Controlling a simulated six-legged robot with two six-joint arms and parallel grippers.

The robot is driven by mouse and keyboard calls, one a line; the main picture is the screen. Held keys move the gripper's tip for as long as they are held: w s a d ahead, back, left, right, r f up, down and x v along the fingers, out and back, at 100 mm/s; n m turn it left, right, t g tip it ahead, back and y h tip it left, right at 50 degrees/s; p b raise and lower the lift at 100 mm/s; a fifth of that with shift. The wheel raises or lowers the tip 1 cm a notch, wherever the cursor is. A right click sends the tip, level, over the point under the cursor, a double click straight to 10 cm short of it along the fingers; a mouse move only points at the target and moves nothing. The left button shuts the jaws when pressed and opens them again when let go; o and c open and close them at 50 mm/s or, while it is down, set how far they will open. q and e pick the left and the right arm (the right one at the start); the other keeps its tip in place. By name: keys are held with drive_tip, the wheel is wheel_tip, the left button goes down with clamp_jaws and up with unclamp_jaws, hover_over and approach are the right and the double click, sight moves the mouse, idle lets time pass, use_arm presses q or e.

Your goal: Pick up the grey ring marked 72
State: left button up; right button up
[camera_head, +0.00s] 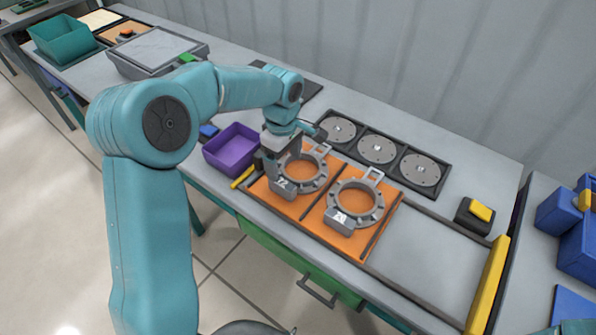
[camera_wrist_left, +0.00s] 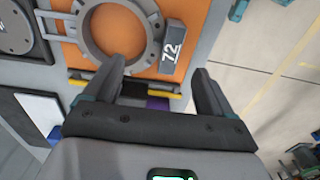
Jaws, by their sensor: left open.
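The grey ring marked 72 (camera_head: 322,180) lies flat on the left part of the orange board (camera_head: 268,199). Its block with the number 72 (camera_head: 285,188) faces the front. In the left wrist view the ring (camera_wrist_left: 90,47) is at the top, with the block (camera_wrist_left: 172,48) to its right. My left gripper (camera_head: 278,160) is at the ring's left side in the head view and hides part of it. In the wrist view its two fingers (camera_wrist_left: 160,72) are spread with nothing between them. One fingertip overlaps the ring's rim; contact is unclear. My right gripper is not in view.
A second grey ring (camera_head: 372,213) lies to the right on the board. A purple bin (camera_head: 232,150) stands close to the left of my gripper. Behind is a black rack with three grey discs (camera_head: 377,149). The grey tabletop (camera_head: 430,225) is clear right of the board.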

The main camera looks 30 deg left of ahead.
sight(285, 181)
use_arm(q)
drive_tip(key=shift+f, duration=0.75)
drive_tip(key=shift+s+d+f, duration=0.15)
drive_tip(key=shift+s+f, duration=0.2)
drive_tip(key=shift+f, duration=0.05)
drive_tip(key=f+p, duration=0.1)
drive_tip(key=f, duration=0.4)
drive_tip(key=shift+w+p, duration=0.2)
drive_tip(key=shift+p, duration=0.2)
drive_tip(key=shift+s, duration=0.15)
drive_tip(key=shift+f, duration=0.15)
drive_tip(key=c, duration=1.3)
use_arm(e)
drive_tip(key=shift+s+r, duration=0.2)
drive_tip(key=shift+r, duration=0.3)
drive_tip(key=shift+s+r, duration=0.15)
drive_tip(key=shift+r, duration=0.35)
